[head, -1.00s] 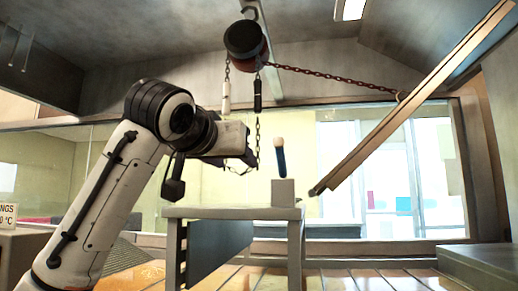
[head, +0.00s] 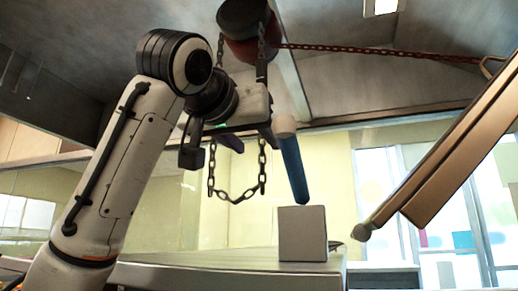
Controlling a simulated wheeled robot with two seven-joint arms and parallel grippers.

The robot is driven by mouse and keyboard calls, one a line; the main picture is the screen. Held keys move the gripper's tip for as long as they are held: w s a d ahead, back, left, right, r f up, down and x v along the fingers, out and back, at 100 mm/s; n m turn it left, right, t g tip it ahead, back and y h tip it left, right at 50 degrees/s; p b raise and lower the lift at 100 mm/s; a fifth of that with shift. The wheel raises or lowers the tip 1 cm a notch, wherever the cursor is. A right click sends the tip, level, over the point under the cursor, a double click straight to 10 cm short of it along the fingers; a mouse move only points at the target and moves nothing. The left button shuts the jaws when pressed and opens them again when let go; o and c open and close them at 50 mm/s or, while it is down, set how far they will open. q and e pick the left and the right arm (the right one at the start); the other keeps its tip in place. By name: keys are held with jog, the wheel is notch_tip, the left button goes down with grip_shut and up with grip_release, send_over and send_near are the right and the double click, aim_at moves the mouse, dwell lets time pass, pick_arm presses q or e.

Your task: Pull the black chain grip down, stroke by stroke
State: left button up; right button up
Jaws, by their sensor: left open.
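The black chain grip (head: 262,68) sits on the right strand of the hanging chain (head: 238,197), below the red and black hoist (head: 243,25). My left gripper (head: 250,137) is open, just below the black grip in the picture, and overlaps the chain. Its white body covers part of the strands, and no pale grip shows on the left strand. I cannot tell whether the fingers touch the chain. The chain's loop hangs free below the gripper. My right gripper is not in view.
A rust-red chain (head: 390,49) runs right from the hoist to a tilted beam (head: 445,160). A grey block (head: 303,233) stands on the pale table (head: 228,262). A blue rod with a pale top (head: 292,165) leans above the block, close to the gripper's right.

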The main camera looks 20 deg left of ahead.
pick_arm(q)
jog(key=p, duration=1.3)
send_near(260, 78)
jog(key=w, duration=0.4)
jog(key=w+p, duration=0.1)
jog(key=shift+w+r, duration=0.35)
jog(key=shift+w, duration=0.05)
jog(key=w, duration=0.4)
jog(key=shift+w+d+f, duration=0.1)
jog(key=shift+w+f, duration=0.25)
jog(key=shift+w, duration=0.55)
jog(key=shift+s, duration=0.1)
grip_shut()
